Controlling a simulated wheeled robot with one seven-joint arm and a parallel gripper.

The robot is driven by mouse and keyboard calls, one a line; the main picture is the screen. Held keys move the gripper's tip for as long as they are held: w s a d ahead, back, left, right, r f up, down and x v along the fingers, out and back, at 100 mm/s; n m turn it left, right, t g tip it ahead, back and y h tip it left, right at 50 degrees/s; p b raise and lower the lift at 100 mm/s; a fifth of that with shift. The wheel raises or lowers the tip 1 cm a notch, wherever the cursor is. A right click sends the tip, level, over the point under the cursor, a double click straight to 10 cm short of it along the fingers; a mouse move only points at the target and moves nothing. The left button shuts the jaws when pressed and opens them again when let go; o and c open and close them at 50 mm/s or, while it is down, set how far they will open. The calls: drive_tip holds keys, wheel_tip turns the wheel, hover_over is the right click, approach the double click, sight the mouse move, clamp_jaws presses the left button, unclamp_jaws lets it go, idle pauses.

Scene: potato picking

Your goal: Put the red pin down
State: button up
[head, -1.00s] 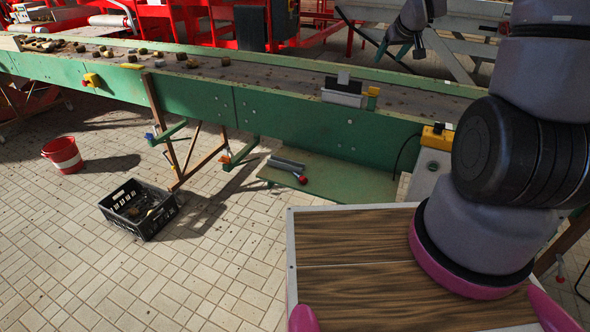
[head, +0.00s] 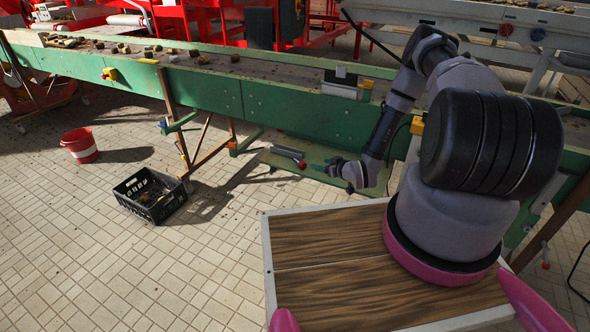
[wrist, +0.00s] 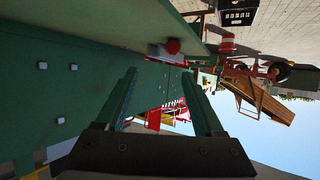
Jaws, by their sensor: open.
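The red pin (head: 302,164) shows as a round red knob at the end of a grey bar on the low green shelf under the conveyor. In the wrist view the red knob (wrist: 173,46) is beyond my fingertips, near the upper middle, with the grey bar beside it. My gripper (head: 318,165) is just right of the knob in the head view. In the wrist view my gripper (wrist: 160,72) has its two green fingers spread apart with nothing between them. I cannot tell the exact gap to the knob.
The green conveyor side (head: 215,96) runs above the shelf (head: 270,158). A black crate (head: 128,191) and a red bucket (head: 80,147) stand on the tiled floor at left. A yellow box (head: 417,125) is on the conveyor by my arm. Open floor lies left of my wooden deck.

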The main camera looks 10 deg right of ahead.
sight(304, 165)
drive_tip(key=shift+t, duration=0.3)
drive_tip(key=w+a+f, duration=0.2)
drive_tip(key=a+f, duration=0.1)
drive_tip(key=shift+w+a+f, duration=0.1)
drive_tip(key=shift+a+f, duration=0.15)
drive_tip(key=shift+f, duration=0.05)
drive_tip(key=shift+x, duration=2.95)
drive_tip(key=shift+r, duration=0.15)
clamp_jaws()
